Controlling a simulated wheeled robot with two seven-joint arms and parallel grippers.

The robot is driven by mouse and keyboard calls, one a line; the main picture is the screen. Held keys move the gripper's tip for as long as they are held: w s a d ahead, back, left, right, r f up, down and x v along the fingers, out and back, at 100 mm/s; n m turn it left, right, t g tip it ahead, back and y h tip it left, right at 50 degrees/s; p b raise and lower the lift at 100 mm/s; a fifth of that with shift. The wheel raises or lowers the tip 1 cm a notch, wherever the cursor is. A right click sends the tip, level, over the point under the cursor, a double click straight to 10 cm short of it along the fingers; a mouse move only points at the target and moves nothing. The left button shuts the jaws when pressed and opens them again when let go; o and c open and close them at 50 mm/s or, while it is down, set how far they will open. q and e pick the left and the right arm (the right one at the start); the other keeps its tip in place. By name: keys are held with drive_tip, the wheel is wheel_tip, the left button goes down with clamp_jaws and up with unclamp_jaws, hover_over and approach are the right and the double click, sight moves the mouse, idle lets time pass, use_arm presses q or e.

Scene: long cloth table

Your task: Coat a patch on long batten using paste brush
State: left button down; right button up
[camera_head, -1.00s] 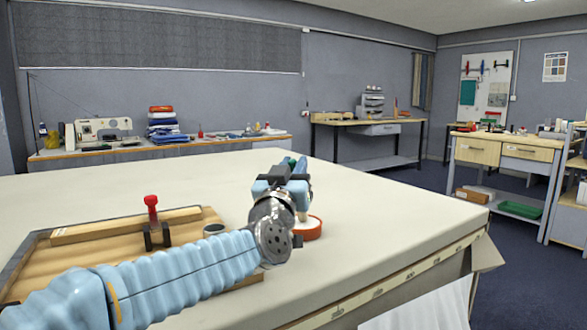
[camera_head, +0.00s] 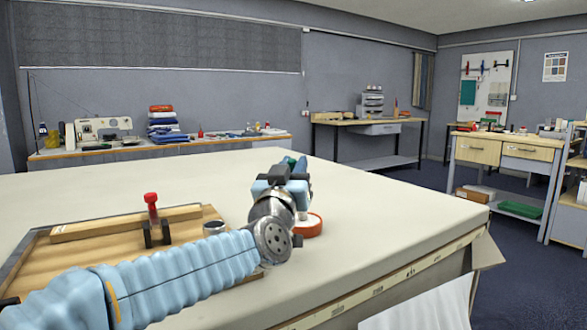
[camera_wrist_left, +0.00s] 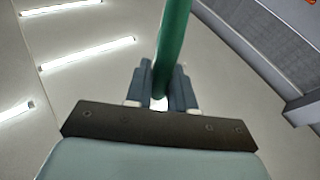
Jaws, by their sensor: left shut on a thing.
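My left gripper (camera_head: 284,174) is shut on the paste brush, whose green handle (camera_wrist_left: 175,45) rises between the fingers in the left wrist view. In the head view only a bit of green shows above the fingers. A pale part of the brush points down at an orange-rimmed round dish (camera_head: 312,229); whether it touches paste is hidden. The long batten (camera_head: 125,225) lies on a wooden board (camera_head: 85,250) at the left, with a red-handled clamp (camera_head: 151,205) at it. No coated patch can be made out. My right gripper is not in view.
A small metal tin (camera_head: 214,228) stands at the board's right edge, just behind my left forearm. The pale tabletop (camera_head: 150,180) is clear behind the board and right of the dish. The table's front edge with a measuring tape (camera_head: 400,275) runs at the right.

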use_arm(q)
drive_tip(key=shift+f, duration=0.15)
idle(0.3)
wheel_tip(320, 180, up, 5)
drive_tip(key=p, duration=0.4)
drive_tip(key=shift+r+p, duration=0.7)
drive_tip(key=shift+r, duration=0.4)
